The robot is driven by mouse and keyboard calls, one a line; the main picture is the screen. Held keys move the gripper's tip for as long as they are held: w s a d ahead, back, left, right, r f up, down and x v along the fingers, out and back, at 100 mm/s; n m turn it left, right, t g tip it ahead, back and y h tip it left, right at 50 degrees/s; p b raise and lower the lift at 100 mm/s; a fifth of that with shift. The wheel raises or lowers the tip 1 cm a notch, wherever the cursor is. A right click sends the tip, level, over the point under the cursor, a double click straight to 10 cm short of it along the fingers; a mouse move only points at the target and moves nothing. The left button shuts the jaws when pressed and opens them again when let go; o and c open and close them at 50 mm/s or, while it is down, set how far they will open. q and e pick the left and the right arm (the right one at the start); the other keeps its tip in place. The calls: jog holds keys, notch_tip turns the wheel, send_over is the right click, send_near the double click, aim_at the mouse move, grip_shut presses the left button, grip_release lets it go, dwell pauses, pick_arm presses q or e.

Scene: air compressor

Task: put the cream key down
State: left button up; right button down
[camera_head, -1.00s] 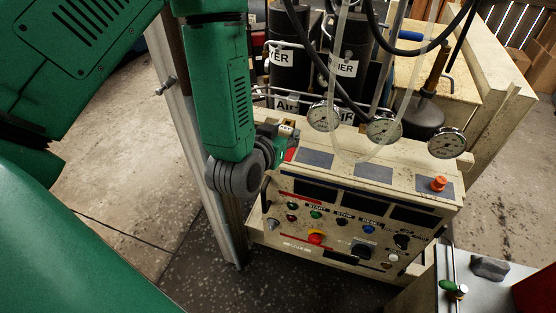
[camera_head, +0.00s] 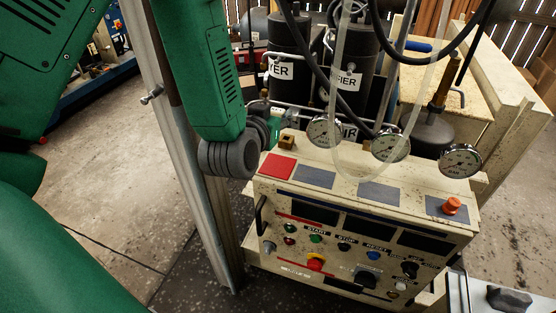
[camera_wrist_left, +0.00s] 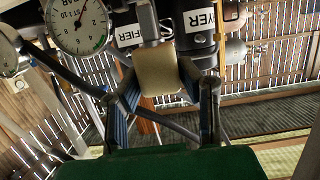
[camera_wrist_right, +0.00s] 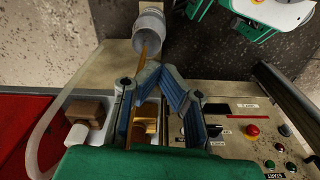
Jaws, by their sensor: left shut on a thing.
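The cream key (camera_wrist_left: 156,66) is a pale block between the fingers of my left gripper (camera_wrist_left: 160,82) in the left wrist view. That gripper is shut on it. In the head view my forearm hides most of the left gripper, and I cannot make out the key there. A red pad (camera_head: 276,167) lies at the left end of the console's sloped top, with a small brown block (camera_head: 287,142) just behind it. My right gripper (camera_wrist_right: 155,72) shows in the right wrist view with its fingertips together, and nothing is visibly held.
The console (camera_head: 350,225) carries grey pads, buttons and a red knob. Gauges (camera_head: 390,145), hoses and black cylinders (camera_head: 290,55) crowd its rear. An upright metal post (camera_head: 180,150) stands at its left. The right wrist view shows a grey cup (camera_wrist_right: 148,30) and a brown block (camera_wrist_right: 90,110) in a white tray.

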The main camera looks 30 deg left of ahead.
pick_arm(q)
notch_tip(320, 180, down, 5)
jog(key=shift+w+d+f+b, duration=0.1)
jog(key=shift+f+b, duration=0.1)
jog(key=shift+b, duration=0.2)
notch_tip(320, 180, down, 3)
jog(key=shift+f, duration=0.2)
jog(key=shift+f+b, duration=0.3)
jog(key=o, duration=1.2)
jog(key=shift+c, duration=0.2)
